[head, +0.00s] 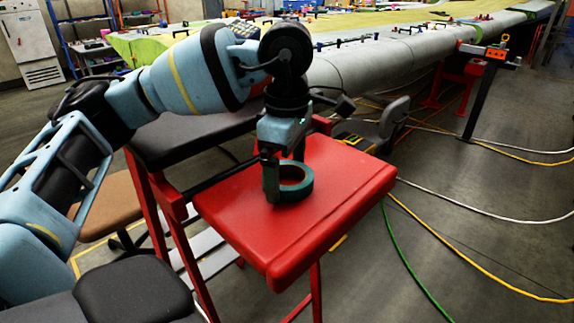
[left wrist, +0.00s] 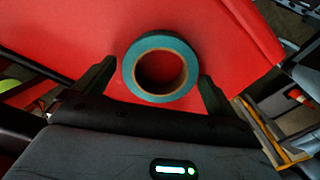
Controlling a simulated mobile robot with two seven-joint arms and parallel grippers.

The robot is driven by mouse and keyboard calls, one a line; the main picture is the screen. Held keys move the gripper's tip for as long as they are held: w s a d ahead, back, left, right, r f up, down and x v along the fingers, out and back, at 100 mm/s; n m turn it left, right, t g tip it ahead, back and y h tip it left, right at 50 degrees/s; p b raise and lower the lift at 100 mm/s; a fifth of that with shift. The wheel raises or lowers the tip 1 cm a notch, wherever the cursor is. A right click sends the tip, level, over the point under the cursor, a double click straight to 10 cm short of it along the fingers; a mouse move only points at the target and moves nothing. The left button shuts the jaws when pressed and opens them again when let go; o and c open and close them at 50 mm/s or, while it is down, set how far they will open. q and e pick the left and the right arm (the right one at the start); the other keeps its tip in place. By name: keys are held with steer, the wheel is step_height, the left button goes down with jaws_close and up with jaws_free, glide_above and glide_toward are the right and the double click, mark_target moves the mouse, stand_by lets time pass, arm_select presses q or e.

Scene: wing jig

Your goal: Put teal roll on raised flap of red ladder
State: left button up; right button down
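The teal roll (head: 298,192) lies flat on the red raised flap (head: 340,185) of the red ladder, near the middle of its top. In the left wrist view the roll (left wrist: 160,42) shows as a ring with a dark hole, over the red surface (left wrist: 60,35). My left gripper (head: 286,178) points down at the roll, its fingers on either side of it. In the left wrist view the fingers (left wrist: 157,88) are spread, with narrow gaps between them and the roll. My right gripper is not in view.
A dark padded top (head: 195,130) stands behind the flap at left. A long grey wing (head: 380,62) runs across the back. Cables, including a green one (head: 405,265), lie on the floor at right. The flap's front and right parts are clear.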

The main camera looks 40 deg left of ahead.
arm_select(q)
step_height(320, 180, up, 12)
steer(key=p, duration=0.2)
steer(key=shift+r, duration=0.15)
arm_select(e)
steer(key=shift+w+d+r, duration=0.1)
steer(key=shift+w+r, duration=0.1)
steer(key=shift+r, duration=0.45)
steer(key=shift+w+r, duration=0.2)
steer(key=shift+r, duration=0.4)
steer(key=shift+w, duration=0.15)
